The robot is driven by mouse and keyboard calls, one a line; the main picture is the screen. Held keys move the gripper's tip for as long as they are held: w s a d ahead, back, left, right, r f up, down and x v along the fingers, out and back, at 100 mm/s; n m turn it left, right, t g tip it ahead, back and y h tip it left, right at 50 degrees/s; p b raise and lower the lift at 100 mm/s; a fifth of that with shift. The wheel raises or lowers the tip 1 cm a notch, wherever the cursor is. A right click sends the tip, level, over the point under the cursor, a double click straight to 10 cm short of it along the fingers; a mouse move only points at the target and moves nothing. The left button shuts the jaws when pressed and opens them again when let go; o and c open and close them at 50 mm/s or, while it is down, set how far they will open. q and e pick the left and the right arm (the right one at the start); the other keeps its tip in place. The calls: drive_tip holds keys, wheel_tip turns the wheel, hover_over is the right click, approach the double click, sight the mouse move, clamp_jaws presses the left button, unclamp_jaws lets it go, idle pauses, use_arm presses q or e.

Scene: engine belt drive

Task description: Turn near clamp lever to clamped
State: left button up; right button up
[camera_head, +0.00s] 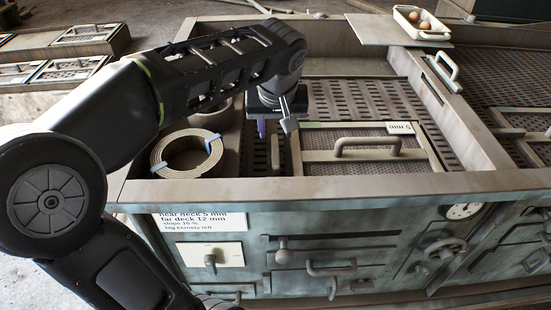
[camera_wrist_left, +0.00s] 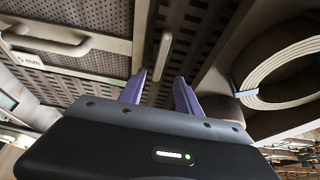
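My left gripper (camera_head: 264,128) hangs over the deck, close to the lever's left side. In the wrist view its two purple fingers (camera_wrist_left: 160,88) stand apart with nothing between them. Contact with the lever cannot be made out. My right gripper is not in view.
A coiled pale belt (camera_head: 186,153) with blue ties lies in the left compartment. The screen's raised handle (camera_head: 367,146) stands right of the lever. The machine's front rim (camera_head: 330,187) runs nearer. A tray with eggs (camera_head: 421,23) sits at the back.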

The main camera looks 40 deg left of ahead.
sight(276, 150)
use_arm(q)
drive_tip(key=shift+f, duration=0.7)
drive_tip(key=shift+r, duration=0.1)
drive_tip(key=x, duration=0.8)
drive_tip(key=shift+p, duration=0.3)
drive_tip(key=shift+c, duration=0.4)
drive_tip(key=shift+r, duration=0.1)
clamp_jaws()
